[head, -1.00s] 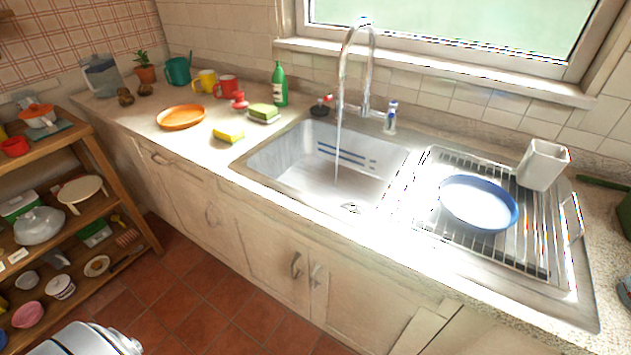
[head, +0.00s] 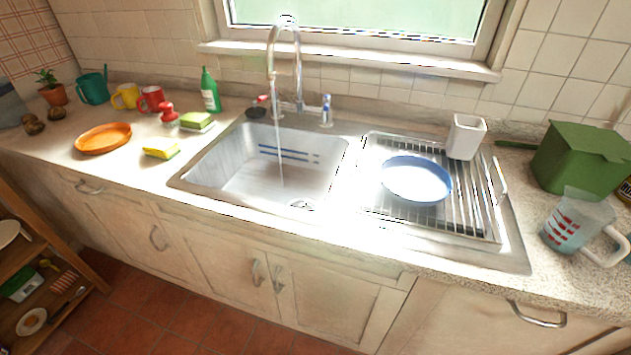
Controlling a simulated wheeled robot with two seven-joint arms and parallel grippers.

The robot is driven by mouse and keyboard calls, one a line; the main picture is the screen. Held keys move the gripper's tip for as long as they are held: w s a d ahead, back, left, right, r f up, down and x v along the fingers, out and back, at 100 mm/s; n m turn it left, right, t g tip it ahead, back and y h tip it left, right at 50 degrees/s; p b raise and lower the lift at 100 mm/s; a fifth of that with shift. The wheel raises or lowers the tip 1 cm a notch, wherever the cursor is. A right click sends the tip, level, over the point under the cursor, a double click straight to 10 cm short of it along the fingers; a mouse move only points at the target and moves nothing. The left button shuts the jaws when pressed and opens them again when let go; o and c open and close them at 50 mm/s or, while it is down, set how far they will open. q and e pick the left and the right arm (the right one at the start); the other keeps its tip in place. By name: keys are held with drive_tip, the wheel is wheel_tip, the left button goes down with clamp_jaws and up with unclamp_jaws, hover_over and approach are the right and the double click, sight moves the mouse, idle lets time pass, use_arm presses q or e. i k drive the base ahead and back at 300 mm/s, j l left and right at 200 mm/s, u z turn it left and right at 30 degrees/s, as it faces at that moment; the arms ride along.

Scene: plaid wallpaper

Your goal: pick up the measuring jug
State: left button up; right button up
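The measuring jug (head: 573,226) is clear with red markings and a pale handle on its right side. It stands on the speckled counter at the right of the head view, to the right of the draining rack and in front of a green bin. Neither of my grippers shows in the head view now.
A green lidded bin (head: 583,158) stands just behind the jug. A blue-rimmed bowl (head: 416,179) and a white holder (head: 466,137) are on the draining rack (head: 480,212). Water runs from the tap (head: 284,60) into the sink (head: 240,183). The counter left of the jug's base is narrow.

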sight(580, 216)
drive_tip(key=z, duration=1.7)
